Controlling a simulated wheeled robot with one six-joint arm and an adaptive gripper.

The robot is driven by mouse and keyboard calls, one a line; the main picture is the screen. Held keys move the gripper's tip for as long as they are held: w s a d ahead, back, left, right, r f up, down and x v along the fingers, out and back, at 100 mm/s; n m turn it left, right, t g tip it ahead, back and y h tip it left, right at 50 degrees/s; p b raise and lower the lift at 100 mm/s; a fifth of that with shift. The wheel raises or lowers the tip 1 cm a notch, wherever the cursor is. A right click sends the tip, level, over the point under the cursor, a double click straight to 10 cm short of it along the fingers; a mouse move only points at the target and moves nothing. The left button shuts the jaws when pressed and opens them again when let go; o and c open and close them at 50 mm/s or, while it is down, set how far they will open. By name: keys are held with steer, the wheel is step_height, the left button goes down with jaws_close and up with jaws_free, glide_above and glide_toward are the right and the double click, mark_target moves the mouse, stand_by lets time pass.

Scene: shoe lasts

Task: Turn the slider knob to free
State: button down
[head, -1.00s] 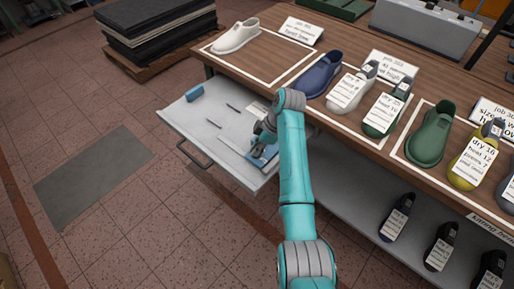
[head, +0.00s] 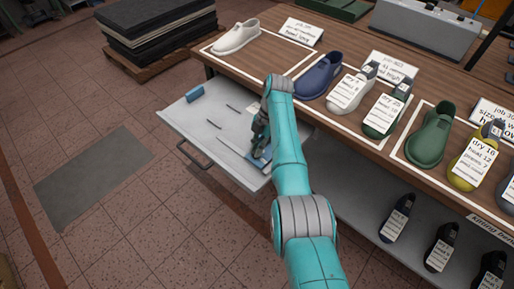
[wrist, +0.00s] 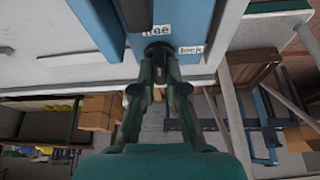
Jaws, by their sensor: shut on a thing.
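A blue slider device (head: 259,161) lies at the right end of the open drawer, partly hidden by my gripper. In the wrist view its blue body (wrist: 195,22) carries a white "free" label (wrist: 157,30) and a white "lock" label (wrist: 191,50). A small dark knob (wrist: 158,46) sits just beside the "free" label, left of the "lock" label. My gripper (wrist: 159,55) is shut on the knob, its two fingertips close together there. The knob's pointing direction is hidden. In the head view my gripper (head: 260,150) reaches down into the drawer.
The grey drawer (head: 200,119) also holds a blue block (head: 194,93) and several thin dark tools. The wooden bench (head: 270,55) above carries shoes, lasts and cards. More lasts stand on the lower shelf (head: 345,180).

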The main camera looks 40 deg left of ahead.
steer(key=shift+n, duration=0.4)
steer(key=c, duration=1.2)
jaws_free()
steer(key=shift+f, duration=0.1)
steer(key=v, duration=1.2)
steer(key=shift+a, duration=0.15)
